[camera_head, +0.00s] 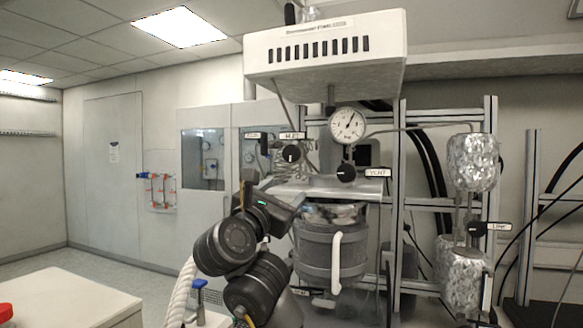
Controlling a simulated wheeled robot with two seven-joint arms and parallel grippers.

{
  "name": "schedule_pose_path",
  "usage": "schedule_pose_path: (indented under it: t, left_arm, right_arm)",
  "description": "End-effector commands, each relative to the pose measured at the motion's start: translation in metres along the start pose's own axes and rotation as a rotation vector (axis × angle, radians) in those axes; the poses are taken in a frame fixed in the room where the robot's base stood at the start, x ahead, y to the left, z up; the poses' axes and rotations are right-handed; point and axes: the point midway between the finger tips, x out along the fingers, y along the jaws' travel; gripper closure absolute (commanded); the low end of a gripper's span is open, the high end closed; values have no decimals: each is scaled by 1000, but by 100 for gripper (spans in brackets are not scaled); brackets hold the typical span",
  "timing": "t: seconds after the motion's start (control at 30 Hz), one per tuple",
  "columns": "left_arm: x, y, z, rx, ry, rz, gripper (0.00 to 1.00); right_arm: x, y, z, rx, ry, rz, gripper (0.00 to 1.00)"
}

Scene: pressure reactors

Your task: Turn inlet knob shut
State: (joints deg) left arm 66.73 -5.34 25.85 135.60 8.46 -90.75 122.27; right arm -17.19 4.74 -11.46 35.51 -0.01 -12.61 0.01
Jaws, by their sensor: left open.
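The inlet knob (291,154) is a round black knob with a white pointer mark, just under a small label that seems to read INLET. It sits on the reactor head, left of the pressure gauge (347,125). My left gripper (273,192) is below and slightly left of the knob, apart from it. The gripper is open, and nothing shows between its fingers. My left wrist and arm hide part of the bench behind. My right gripper is not in view.
A black vent knob (346,173) sits right of the inlet knob, below the gauge. The grey reactor vessel (330,250) hangs beneath. Foil-wrapped cylinders (473,163) and another black knob (477,229) are at the right. A white table (70,300) stands at the lower left.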

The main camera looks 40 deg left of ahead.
Motion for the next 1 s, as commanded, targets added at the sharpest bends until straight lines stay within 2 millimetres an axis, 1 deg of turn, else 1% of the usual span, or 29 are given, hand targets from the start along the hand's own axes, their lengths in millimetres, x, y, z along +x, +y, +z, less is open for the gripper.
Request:
schedule_pose_path:
  t: [0.03, 0.1, 0.17, 0.33, 0.47, 0.57, 0.73, 0.9, 1.0]
  left_arm:
    - [-2, 11, 14, -69, -30, 17, 39]
    - [-4, 21, 26, -146, -57, 31, 39]
    - [-5, 26, 32, -186, -72, 37, 39]
    - [-5, 30, 36, -219, -82, 42, 39]
    - [2, 30, 36, -219, -81, 40, 39]
    - [16, 30, 37, -218, -81, 39, 39]
    - [49, 31, 39, -217, -81, 37, 39]
    - [78, 33, 43, -216, -81, 38, 39]
    - [90, 35, 44, -213, -79, 41, 39]
  right_arm:
    - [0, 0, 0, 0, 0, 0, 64]
    - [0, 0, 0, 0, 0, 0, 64]
    - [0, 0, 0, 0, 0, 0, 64]
    - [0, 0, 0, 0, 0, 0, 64]
    - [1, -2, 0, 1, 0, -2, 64]
    - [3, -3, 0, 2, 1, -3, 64]
    - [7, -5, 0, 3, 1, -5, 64]
    - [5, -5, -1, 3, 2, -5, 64]
    - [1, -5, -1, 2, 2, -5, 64]
